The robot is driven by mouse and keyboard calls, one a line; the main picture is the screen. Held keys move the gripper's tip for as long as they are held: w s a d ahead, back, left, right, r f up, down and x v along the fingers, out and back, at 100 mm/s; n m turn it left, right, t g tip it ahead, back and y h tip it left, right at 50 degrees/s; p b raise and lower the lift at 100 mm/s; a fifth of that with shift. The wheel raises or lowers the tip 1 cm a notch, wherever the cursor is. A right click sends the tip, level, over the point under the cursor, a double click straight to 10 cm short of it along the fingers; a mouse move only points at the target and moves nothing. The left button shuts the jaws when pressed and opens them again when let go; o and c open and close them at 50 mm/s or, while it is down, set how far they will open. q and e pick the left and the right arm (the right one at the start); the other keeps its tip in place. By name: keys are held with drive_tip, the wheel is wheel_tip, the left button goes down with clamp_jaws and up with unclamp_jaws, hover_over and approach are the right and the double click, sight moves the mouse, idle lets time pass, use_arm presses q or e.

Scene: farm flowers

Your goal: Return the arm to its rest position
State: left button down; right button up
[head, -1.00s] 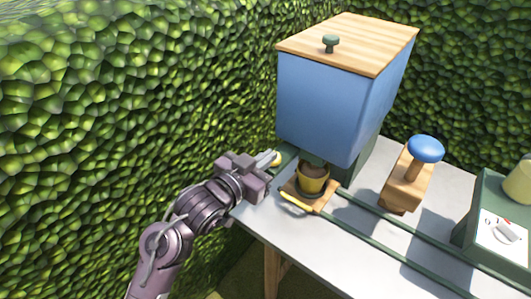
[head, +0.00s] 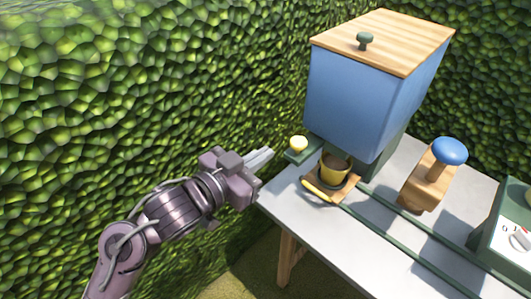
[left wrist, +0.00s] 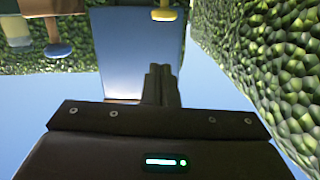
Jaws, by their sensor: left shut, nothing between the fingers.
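My left arm comes in from the lower left in the head view. Its gripper (head: 262,158) is shut and empty, just off the left edge of the table, left of a round yellow knob (head: 298,143). In the left wrist view the shut fingers (left wrist: 162,82) point toward the blue hopper (left wrist: 125,45), with nothing between them. My right gripper is in neither view.
A grey table (head: 310,230) holds a blue hopper (head: 350,100) with a wooden lid, a yellow pot (head: 334,170) on a wooden carrier, a blue-topped wooden stamp (head: 449,152) and green rails. A leafy hedge (head: 120,90) stands close behind and left of my arm.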

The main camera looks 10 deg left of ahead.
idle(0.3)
use_arm(q)
drive_tip(key=w+a+f+n+g+y, duration=0.1)
drive_tip(key=w+a+f+n+y, duration=0.15)
drive_tip(key=f, duration=0.65)
drive_tip(key=w+a+f+n+g+y, duration=0.1)
drive_tip(key=w+a+f, duration=0.15)
drive_tip(key=f, duration=0.65)
drive_tip(key=s+a+f+n+g+y, duration=0.1)
drive_tip(key=s+a+f+g, duration=0.15)
drive_tip(key=f, duration=0.95)
drive_tip(key=s+a+f+n+g+y, duration=0.1)
drive_tip(key=s+a+f+y, duration=0.15)
drive_tip(key=f, duration=0.95)
drive_tip(key=s+a+f+g+y, duration=0.1)
drive_tip(key=s+a+f+g, duration=0.25)
drive_tip(key=s+f, duration=1.45)
drive_tip(key=s+a+f+g, duration=0.1)
drive_tip(key=s+f, duration=0.3)
drive_tip(key=s, duration=0.5)
drive_tip(key=s+a+f+g+y, duration=0.1)
drive_tip(key=s+f, duration=0.3)
drive_tip(key=s, duration=0.4)
drive_tip(key=shift+s+a+g+y, duration=0.3)
drive_tip(key=shift+s+g, duration=0.1)
drive_tip(key=shift+g, duration=0.4)
